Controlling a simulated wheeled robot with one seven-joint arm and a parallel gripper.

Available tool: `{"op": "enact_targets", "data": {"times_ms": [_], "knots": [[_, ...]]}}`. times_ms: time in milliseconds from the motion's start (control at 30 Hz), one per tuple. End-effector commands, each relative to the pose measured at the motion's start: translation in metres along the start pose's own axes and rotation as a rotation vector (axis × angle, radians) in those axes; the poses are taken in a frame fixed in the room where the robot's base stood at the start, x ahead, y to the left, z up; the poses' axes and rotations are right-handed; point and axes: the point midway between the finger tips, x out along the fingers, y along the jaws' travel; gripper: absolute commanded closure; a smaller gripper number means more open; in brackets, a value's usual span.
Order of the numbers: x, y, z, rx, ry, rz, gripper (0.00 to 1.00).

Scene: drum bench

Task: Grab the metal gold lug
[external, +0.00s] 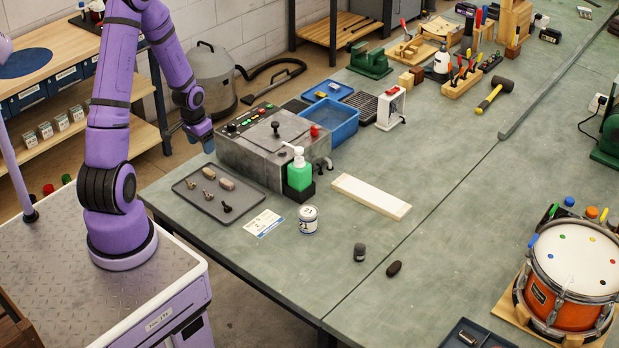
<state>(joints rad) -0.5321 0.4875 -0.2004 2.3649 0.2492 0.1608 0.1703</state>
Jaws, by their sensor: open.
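A dark grey tray (214,212) lies at the near left corner of the bench and holds several small parts. Two small brownish metallic parts, one at the tray's left (191,184) and one near its middle (208,195), look most like the gold lug; I cannot tell which one it is. My gripper (207,147) is open, pointing down above and behind the tray, left of the grey machine. It is apart from the parts, and no held thing shows.
On the tray are also tan blocks (226,184) and a black part (227,209). The grey control box (265,150) and green pump bottle (299,175) stand right of the tray.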

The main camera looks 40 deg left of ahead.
Motion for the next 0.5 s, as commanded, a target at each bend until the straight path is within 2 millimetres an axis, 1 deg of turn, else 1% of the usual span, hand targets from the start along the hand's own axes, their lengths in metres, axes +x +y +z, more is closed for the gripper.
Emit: {"op": "enact_targets", "data": {"times_ms": [167,400,500], "knots": [[0.014,-0.001,0.001,0.000,-0.003,0.009,0.32],[0.046,0.000,0.002,0.001,-0.004,0.010,0.32],[0.056,-0.001,0.002,0.000,-0.003,0.008,0.32]]}}
